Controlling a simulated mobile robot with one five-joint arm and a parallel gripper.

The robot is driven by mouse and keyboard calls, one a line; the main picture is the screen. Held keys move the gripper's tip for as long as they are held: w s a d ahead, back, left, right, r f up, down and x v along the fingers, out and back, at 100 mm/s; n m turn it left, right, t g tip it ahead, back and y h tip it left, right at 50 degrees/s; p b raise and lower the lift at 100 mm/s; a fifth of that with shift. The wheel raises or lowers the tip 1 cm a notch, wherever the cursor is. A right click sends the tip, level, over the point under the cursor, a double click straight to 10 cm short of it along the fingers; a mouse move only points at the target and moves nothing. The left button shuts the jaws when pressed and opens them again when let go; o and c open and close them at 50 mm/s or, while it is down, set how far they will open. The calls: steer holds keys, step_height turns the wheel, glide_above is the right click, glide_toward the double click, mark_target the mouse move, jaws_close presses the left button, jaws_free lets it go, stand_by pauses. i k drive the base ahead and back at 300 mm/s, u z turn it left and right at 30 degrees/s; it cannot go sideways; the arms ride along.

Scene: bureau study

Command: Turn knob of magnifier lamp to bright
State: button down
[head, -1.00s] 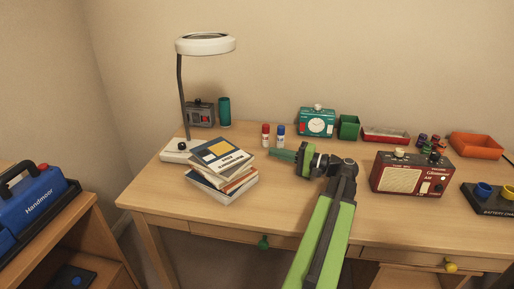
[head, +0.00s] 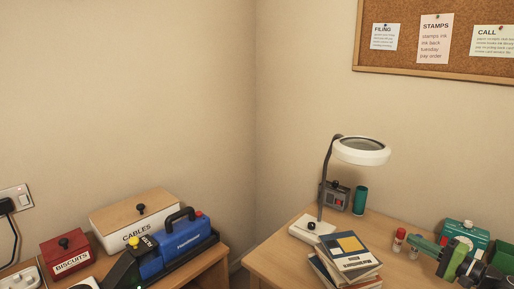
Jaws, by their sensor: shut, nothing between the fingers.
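The magnifier lamp (head: 362,151) stands at the left end of the desk, with a white ring head on a dark curved arm. Its white base (head: 302,232) carries a small black knob (head: 311,225); its setting is too small to read. My gripper (head: 412,239) is at the lower right, shut and empty, pointing left. It is over the desk, well to the right of the lamp base, with the book stack between them.
A stack of books (head: 345,262) lies just in front of the lamp base. A red-capped bottle (head: 399,240) is beside my gripper.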

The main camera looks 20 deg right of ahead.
mark_target(311, 226)
steer(key=k, duration=1)
